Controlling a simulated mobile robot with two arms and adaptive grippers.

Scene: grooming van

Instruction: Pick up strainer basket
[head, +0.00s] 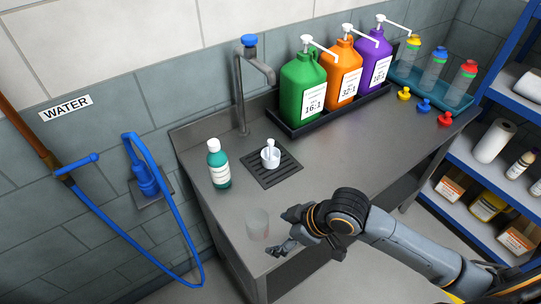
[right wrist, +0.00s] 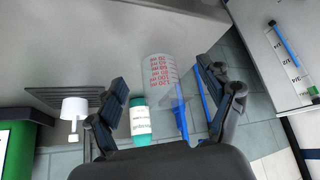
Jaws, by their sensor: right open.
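The likely strainer basket, a small white cup-shaped piece with an upright knob (head: 270,155), stands on the dark drain grate (head: 284,168) in the counter. It also shows at the left of the right wrist view (right wrist: 74,108). My right gripper (head: 281,234) is open near the counter's front edge, apart from the basket and nearer the front. A clear measuring cup with red markings (right wrist: 160,72) shows between its fingers in the right wrist view; in the head view the cup (head: 257,224) stands just left of the fingertips. I cannot tell if they touch. My left gripper is out of view.
A teal bottle with a white cap (head: 218,165) stands left of the grate. A faucet (head: 241,95) rises behind it. Green (head: 302,90), orange (head: 343,75) and purple (head: 374,62) pump jugs stand in a black tray. Blue shelving (head: 480,170) is at right.

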